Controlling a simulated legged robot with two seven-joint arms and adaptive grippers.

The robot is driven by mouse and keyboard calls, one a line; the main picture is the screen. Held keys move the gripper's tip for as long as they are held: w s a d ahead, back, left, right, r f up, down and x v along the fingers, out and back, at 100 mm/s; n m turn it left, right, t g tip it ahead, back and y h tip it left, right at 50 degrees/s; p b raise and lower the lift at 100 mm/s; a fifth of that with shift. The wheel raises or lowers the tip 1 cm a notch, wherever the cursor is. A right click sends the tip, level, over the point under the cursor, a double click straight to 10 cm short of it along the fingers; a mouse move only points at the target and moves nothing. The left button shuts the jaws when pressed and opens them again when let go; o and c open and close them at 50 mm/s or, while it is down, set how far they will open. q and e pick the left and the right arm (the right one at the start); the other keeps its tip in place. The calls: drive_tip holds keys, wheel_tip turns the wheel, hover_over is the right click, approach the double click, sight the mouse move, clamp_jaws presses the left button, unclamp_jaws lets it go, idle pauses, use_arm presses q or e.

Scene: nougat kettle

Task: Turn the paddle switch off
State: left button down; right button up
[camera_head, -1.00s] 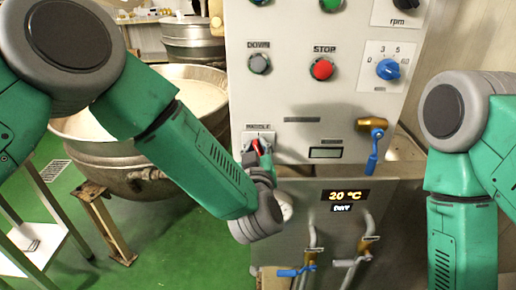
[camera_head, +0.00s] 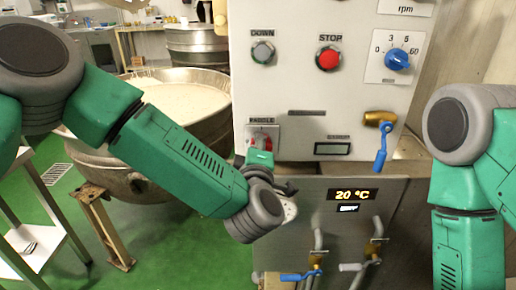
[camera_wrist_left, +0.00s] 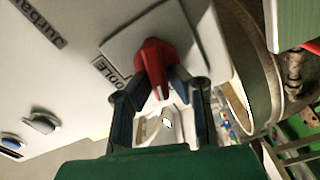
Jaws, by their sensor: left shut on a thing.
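The red paddle switch (camera_head: 255,137) sits on a light plate under the "PADDLE" label, on the front of the grey control panel (camera_head: 290,95). It also shows in the left wrist view as a red knob (camera_wrist_left: 155,62), pointing toward the gripper. My left gripper (camera_wrist_left: 160,90) has its two dark fingers on either side of the red knob and is shut on it. In the head view my left gripper (camera_head: 262,150) partly covers the switch. My right arm stands at the right edge, and its gripper is out of view.
The panel carries a DOWN button (camera_head: 263,52), a red STOP button (camera_head: 328,58) and a blue dial (camera_head: 396,60). A brass valve with a blue handle (camera_head: 381,147) sticks out right of the switch. A large kettle (camera_head: 150,150) stands behind my left arm.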

use_arm(q)
drive_tip(key=shift+s+f+n+b, duration=0.1)
drive_tip(key=shift+f+n+b, duration=0.25)
drive_tip(key=shift+n, duration=0.45)
drive_tip(key=shift+f+n+b, duration=0.1)
drive_tip(key=shift+n+b, duration=0.35)
drive_tip(key=shift+n, duration=0.35)
drive_tip(key=shift+f, duration=0.1)
drive_tip(key=c, duration=1.6)
unclamp_jaws()
drive_tip(key=shift+n, duration=0.3)
drive_tip(key=shift+r, duration=0.2)
drive_tip(key=shift+s, duration=0.3)
drive_tip(key=s, duration=1.1)
drive_tip(key=shift+s+f, duration=0.1)
drive_tip(key=shift+s, duration=0.05)
